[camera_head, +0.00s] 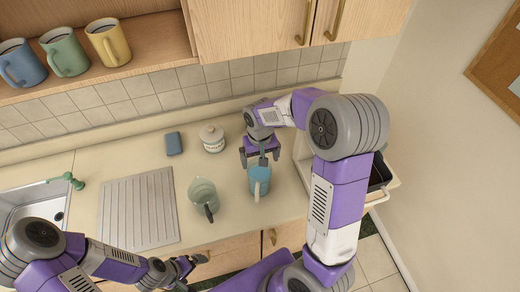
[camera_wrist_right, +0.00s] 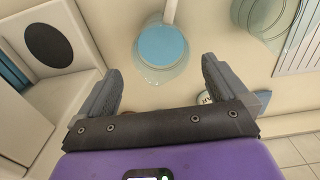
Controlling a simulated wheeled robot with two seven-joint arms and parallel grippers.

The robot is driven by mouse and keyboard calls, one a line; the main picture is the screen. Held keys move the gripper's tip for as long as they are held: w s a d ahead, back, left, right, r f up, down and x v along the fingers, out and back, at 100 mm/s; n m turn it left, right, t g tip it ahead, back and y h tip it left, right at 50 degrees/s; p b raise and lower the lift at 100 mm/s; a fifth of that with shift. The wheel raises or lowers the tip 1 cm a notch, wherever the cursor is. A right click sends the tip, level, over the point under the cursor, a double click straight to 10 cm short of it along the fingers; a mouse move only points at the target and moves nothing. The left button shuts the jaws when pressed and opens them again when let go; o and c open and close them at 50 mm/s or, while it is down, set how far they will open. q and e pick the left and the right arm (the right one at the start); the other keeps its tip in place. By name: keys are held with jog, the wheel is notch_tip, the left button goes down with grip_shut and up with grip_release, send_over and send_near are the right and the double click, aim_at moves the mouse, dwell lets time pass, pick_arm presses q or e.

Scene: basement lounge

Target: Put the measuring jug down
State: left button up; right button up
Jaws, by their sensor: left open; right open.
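A clear jug with light blue inside (camera_head: 259,184) stands upright on the counter, its handle towards the front. In the right wrist view the blue jug (camera_wrist_right: 162,48) shows just beyond the fingertips, apart from both fingers. My right gripper (camera_head: 260,160) is open and empty just behind it; its fingers (camera_wrist_right: 161,70) are spread wide in the wrist view. A second clear jug with a dark handle (camera_head: 203,193) stands to its left. I cannot tell for certain which is the measuring jug. My left gripper (camera_head: 194,264) is open and empty at the counter's front edge.
A white lidded jar (camera_head: 212,138) and a blue-grey block (camera_head: 174,144) stand at the back. A ridged drainboard (camera_head: 138,210) and sink (camera_head: 32,203) are left. Mugs sit on the shelf (camera_head: 150,45) above. Counter is clear between jugs.

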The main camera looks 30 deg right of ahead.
notch_tip(320, 180, up, 5)
jog(key=shift+r, duration=0.15)
dwell(0.6)
